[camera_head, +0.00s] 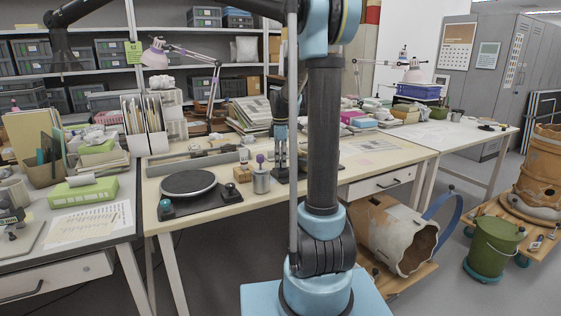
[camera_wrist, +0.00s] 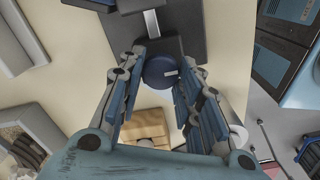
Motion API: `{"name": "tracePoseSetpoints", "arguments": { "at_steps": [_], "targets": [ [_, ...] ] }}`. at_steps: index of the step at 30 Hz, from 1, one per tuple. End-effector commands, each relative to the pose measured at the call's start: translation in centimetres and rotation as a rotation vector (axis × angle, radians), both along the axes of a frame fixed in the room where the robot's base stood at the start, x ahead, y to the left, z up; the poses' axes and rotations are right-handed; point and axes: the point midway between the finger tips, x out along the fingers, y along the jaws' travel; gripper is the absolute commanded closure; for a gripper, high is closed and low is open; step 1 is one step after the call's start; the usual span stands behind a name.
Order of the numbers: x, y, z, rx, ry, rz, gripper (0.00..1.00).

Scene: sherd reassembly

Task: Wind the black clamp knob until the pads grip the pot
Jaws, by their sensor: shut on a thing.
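The clamp knob (camera_wrist: 161,71) is a dark, bluish-black round piece with a pale mark on its right side, in the wrist view. It sits at the end of a dark block (camera_wrist: 157,48) with a bright metal rod (camera_wrist: 152,22) beyond it. In the head view my gripper (camera_head: 281,132) is over the middle table, partly hidden by my arm. I cannot make out the clamp pads or a pot between them.
A turntable (camera_head: 188,183) and a small metal can (camera_head: 261,182) stand on the middle table (camera_head: 232,203). A stack of papers (camera_head: 250,113) stands behind.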

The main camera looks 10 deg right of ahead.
Motion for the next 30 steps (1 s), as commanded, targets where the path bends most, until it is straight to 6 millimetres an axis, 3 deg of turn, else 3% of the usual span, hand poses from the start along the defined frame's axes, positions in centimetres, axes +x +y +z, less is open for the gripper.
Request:
{"name": "tracePoseSetpoints", "arguments": {
  "at_steps": [11,30],
  "targets": [
    [0.31,-0.04,0.07,-0.001,-0.005,-0.182,0.92],
    [0.53,-0.16,0.11,0.000,-0.006,-0.783,0.92]
  ]
}}
